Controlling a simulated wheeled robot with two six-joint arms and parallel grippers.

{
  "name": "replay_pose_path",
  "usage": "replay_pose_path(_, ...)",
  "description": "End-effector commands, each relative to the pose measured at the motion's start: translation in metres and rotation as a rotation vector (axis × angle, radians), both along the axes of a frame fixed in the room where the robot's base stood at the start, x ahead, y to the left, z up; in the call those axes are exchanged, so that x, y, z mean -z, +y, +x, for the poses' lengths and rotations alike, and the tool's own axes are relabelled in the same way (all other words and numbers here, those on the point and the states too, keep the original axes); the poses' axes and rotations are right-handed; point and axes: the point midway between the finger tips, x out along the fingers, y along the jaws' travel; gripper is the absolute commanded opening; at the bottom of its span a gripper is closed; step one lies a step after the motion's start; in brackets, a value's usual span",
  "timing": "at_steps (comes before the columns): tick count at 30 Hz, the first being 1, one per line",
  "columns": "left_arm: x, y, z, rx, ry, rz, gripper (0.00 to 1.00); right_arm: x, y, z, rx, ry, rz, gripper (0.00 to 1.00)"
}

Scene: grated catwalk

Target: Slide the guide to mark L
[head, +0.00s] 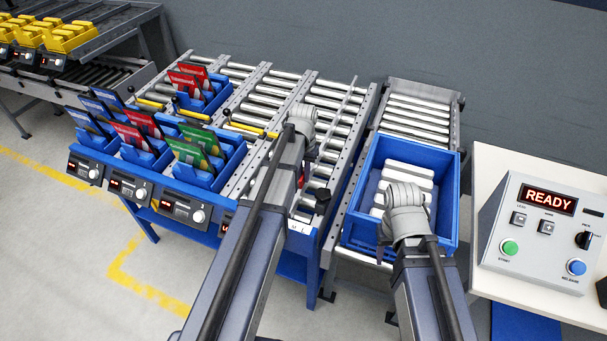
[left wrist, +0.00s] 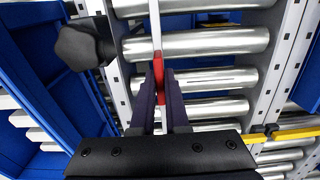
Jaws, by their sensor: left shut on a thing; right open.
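The guide is a thin grey rail (head: 342,118) lying across the conveyor rollers; it also shows in the left wrist view (left wrist: 155,22). Its red tab (left wrist: 158,66) sits between the fingers of my left gripper (left wrist: 160,88), which is shut on it. In the head view my left arm partly hides the tab and gripper. A black knob (head: 322,198) is at the conveyor's near end; it shows left of the fingers in the wrist view (left wrist: 82,45). A white label (head: 299,226) is on the near edge; I cannot read its marks. My right gripper (head: 385,240) is over the blue tote, its fingers mostly hidden.
The blue tote (head: 448,203) holds several white pieces. Blue bins (head: 205,180) with coloured cards stand left of my left arm. A console (head: 545,235) reading READY stands on a table at the right. Yellow bars (head: 250,129) cross the rollers left of my left arm.

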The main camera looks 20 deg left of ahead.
Motion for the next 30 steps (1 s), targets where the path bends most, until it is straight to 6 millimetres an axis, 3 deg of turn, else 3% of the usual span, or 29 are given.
replay_pose_path(6, 0.000, -0.003, 0.000, 0.001, 0.000, 0.000, 0.00, 0.000, 0.000, 0.000, 0.000, 0.000, 0.000, 0.50)
replay_pose_path(16, 0.000, -0.057, -0.002, 0.003, 0.000, -0.001, 0.00, 0.000, 0.000, 0.000, 0.000, 0.000, 0.000, 0.50)
replay_pose_path(26, 0.000, -0.061, -0.002, 0.001, 0.000, -0.002, 0.00, 0.000, 0.000, 0.000, 0.000, 0.000, 0.000, 0.50)
replay_pose_path(27, 0.000, -0.061, -0.002, 0.001, 0.000, -0.002, 0.15, 0.000, 0.000, 0.000, 0.000, 0.000, 0.000, 0.50)
replay_pose_path(30, 0.000, -0.061, -0.002, 0.001, 0.000, -0.002, 0.26, 0.000, 0.000, 0.000, 0.000, 0.000, 0.000, 0.50)
